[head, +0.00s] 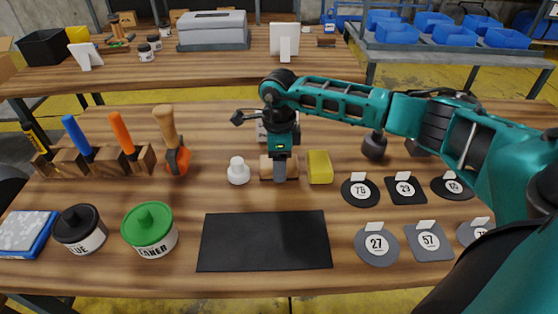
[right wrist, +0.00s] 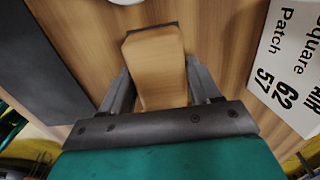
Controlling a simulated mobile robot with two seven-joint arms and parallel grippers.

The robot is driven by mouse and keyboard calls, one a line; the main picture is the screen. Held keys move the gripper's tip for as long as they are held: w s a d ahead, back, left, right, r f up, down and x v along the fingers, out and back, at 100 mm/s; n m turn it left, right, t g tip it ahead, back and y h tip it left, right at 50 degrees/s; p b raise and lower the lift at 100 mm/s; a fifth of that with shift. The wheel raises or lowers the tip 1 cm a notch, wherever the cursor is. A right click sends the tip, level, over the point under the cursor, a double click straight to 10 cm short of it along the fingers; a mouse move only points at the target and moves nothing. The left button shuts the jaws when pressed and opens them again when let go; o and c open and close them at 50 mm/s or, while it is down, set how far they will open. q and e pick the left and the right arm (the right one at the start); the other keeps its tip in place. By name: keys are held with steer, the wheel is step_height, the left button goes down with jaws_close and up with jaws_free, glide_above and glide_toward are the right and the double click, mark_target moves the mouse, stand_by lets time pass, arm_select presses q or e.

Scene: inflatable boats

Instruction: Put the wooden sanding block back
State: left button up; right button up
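The wooden sanding block (head: 292,168) is light brown and lies near the middle of the near table, behind the black mat (head: 265,240). My right gripper (head: 280,174) reaches down over it, with one finger in front of its middle. In the right wrist view the block (right wrist: 156,66) sits between both fingertips (right wrist: 157,75), which appear to touch its sides; a dark edge shows at its far end. Whether it is clear of the tabletop I cannot tell. My left gripper is not in view.
A white bottle (head: 238,172) stands left of the block, a yellow block (head: 319,167) close on its right. A wooden tool rack (head: 95,163), green tin (head: 149,230) and black tin (head: 80,229) are at left. Numbered patches (head: 376,245) lie at right. A printed card (right wrist: 292,60) stands nearby.

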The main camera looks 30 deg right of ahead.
steer(key=o, duration=0.4)
steer(key=shift+r, duration=0.15)
step_height(320, 180, up, 12)
steer(key=shift+p, duration=0.45)
stand_by(0.4)
